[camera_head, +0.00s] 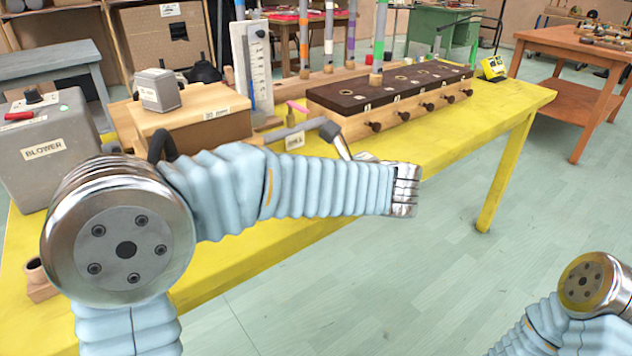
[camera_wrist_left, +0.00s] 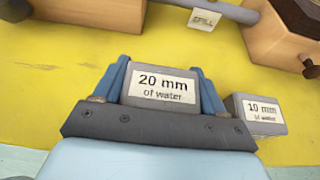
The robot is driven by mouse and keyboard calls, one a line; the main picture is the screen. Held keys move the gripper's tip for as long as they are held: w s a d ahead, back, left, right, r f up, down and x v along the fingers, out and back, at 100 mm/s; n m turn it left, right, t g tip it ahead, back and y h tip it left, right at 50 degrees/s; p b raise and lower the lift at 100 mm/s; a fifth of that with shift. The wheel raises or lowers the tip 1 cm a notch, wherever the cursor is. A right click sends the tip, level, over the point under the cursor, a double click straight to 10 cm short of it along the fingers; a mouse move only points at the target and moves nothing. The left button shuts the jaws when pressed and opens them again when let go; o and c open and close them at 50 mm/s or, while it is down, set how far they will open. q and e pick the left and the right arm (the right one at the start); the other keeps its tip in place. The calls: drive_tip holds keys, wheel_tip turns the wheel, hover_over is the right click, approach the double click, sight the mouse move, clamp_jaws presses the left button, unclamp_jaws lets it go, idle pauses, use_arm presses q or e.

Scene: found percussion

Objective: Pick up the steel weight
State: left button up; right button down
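In the left wrist view a grey block labelled "20 mm of water" (camera_wrist_left: 163,86) sits between the two blue fingers of my left gripper (camera_wrist_left: 162,78). The fingers lie flush against both sides, with no gap visible. A smaller grey block labelled "10 mm of water" (camera_wrist_left: 256,113) stands just right of the right finger. Whether the held block touches the table cannot be told. Another grey weight (camera_head: 156,89) rests on a wooden box there. My right gripper is out of view; only part of that arm shows.
The yellow table (camera_head: 470,125) carries a grey blower box (camera_head: 45,150), the wooden box (camera_head: 200,122), a tube labelled "SPILL" (camera_head: 296,139) and a dark-topped wooden chest (camera_head: 400,92) with knobs and upright pipes. The tube and chest stand close beyond the blocks. The table's right end is mostly clear.

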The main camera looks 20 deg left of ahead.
use_arm(q)
drive_tip(key=c, duration=0.9)
drive_tip(key=shift+r, duration=0.15)
